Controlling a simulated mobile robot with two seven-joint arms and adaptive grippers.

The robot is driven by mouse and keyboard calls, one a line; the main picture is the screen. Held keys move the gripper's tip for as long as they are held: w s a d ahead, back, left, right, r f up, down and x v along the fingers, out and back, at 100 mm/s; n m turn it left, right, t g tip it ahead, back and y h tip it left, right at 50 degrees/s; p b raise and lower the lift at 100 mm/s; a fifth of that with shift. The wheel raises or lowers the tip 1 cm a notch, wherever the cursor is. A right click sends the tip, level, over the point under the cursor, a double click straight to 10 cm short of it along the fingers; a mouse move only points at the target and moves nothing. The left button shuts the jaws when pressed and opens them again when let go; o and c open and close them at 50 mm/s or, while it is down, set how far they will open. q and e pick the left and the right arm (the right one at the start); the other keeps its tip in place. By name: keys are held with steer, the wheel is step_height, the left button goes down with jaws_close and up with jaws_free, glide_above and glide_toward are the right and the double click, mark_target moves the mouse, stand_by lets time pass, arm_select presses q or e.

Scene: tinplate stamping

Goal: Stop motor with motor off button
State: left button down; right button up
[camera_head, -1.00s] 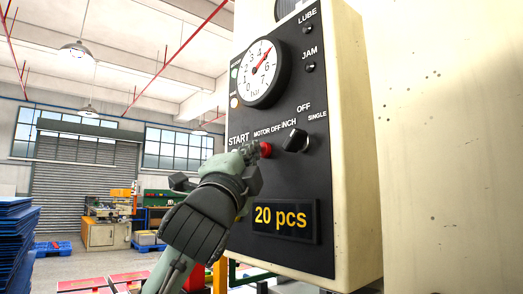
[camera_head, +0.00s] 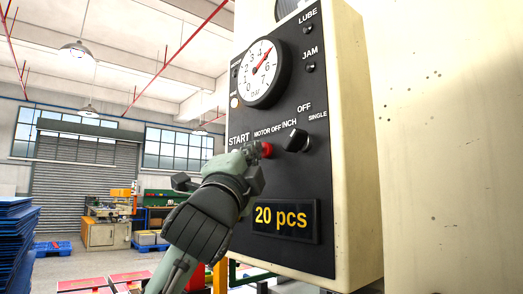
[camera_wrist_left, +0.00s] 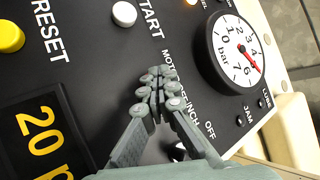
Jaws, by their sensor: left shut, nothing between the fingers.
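The red motor off button (camera_head: 266,149) sticks out of the black control panel (camera_head: 285,180), under the "MOTOR OFF" label. My left gripper (camera_head: 252,153) is shut and empty, its fingertips right at the red button in the head view; I cannot tell how far the button is pressed. In the left wrist view, the closed fingertips (camera_wrist_left: 158,78) cover part of the "MOTOR OFF" label, and the red button is hidden behind them. My right gripper is not in view.
A black selector knob (camera_head: 296,140) sits just right of the red button. A pressure gauge (camera_head: 263,73) is above and a "20 pcs" display (camera_head: 285,219) below. The wrist view shows a white button (camera_wrist_left: 124,14) by START and a yellow RESET button (camera_wrist_left: 10,37).

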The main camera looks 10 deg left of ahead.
arm_select(q)
steer(key=shift+s+a, duration=0.4)
steer(key=shift+s, duration=0.2)
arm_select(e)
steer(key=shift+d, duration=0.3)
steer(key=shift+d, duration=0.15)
arm_select(q)
steer(key=s+a, duration=0.1)
steer(key=s, duration=0.1)
steer(key=s+a, duration=0.2)
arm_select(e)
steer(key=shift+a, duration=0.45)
arm_select(q)
steer(key=shift+f, duration=0.15)
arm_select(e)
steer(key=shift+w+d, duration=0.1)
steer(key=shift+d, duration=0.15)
